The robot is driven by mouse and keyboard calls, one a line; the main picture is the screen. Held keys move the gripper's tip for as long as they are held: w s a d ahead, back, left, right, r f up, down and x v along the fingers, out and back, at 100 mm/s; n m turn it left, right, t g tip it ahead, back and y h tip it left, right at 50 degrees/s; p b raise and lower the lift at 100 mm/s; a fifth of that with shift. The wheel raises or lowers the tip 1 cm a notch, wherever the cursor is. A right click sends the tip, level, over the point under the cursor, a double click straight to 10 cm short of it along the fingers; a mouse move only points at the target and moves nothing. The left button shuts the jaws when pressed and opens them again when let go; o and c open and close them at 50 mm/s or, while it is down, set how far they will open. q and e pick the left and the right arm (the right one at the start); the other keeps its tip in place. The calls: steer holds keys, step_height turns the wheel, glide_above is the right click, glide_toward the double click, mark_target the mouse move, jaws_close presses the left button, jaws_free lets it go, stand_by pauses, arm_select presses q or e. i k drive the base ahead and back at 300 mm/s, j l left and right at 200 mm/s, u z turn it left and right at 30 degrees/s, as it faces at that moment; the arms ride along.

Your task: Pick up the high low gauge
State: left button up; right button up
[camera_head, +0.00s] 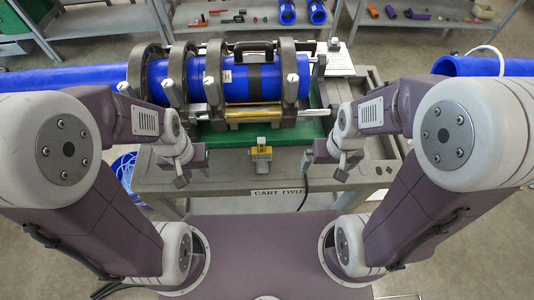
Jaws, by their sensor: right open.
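I cannot make out a high low gauge for certain; small items on the cart (240,188) and back shelves are too small to identify. My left gripper (193,169) hangs over the cart's near left part, apart from the fusion machine, its jaws open and empty. My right gripper (325,166) hangs over the near right part, jaws open and empty. A small pale item (383,170) lies on the cart's right side, beyond my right gripper.
A fusion machine (180,75) clamps a blue pipe (258,82) on a green base. A yellow device (261,160) sits at the cart's front. Blue pipes lie left (60,78) and right (470,66). A back shelf (250,26) holds small tools; another (425,20) stands right.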

mark_target(261, 155)
steer(key=u, duration=2.2)
steer(key=z, duration=0.4)
steer(key=k+l+z, duration=0.1)
steer(key=z, duration=0.35)
steer(key=l+z, duration=0.2)
steer(key=z, duration=0.2)
steer(key=k+l+z, duration=0.1)
steer(key=z, duration=0.35)
